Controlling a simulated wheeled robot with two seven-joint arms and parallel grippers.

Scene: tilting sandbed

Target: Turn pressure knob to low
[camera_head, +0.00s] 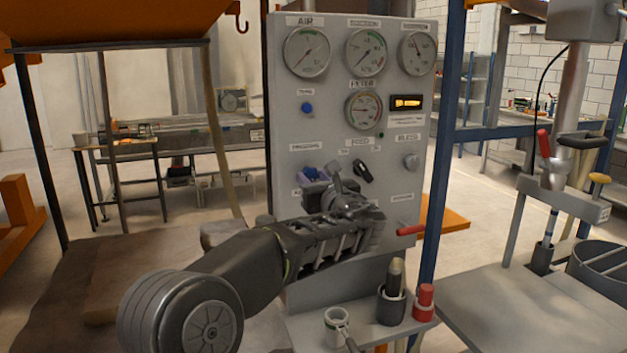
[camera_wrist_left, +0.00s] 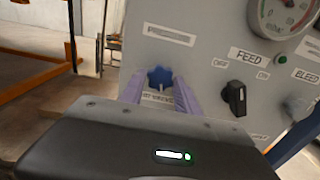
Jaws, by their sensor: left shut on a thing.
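The pressure knob (camera_wrist_left: 160,77) is a blue lobed knob on the grey control panel (camera_head: 290,110), below a label that is too blurred to read in the wrist view. In the head view the blue knob (camera_head: 309,173) is partly hidden behind my left gripper (camera_head: 318,174). In the left wrist view the two purple fingers of my left gripper (camera_wrist_left: 160,88) reach to either side of the knob and are shut on it. My right gripper is in neither view.
A black feed switch (camera_head: 363,172) and a grey bleed knob (camera_head: 411,162) sit to the right. Gauges fill the panel's top. A red lever (camera_head: 410,230) sticks out low on the panel. A shelf below holds a dark cylinder (camera_head: 392,305), a red one (camera_head: 424,303) and a cup (camera_head: 337,328).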

